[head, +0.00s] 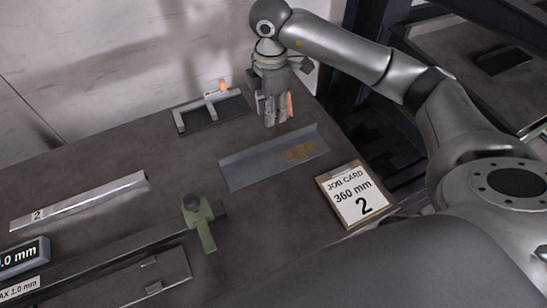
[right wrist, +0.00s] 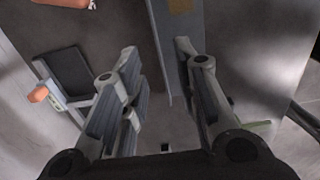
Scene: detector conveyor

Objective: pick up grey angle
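The grey angle (head: 247,168) lies on the dark table, a long L-shaped strip with a brown patch near its right end. In the right wrist view the angle (right wrist: 160,45) runs down from the top edge, partly covered by one finger. My right gripper (head: 276,118) points down just behind the angle's right half in the head view. In the right wrist view its fingers (right wrist: 157,50) are spread apart, with an edge of the angle showing between them. I see no contact, and the height above the angle is unclear. My left gripper is not in view.
A clamp-like frame with an orange knob (head: 182,121) stands behind the angle. A job card (head: 356,196) reading "360 mm 2" lies to the right.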

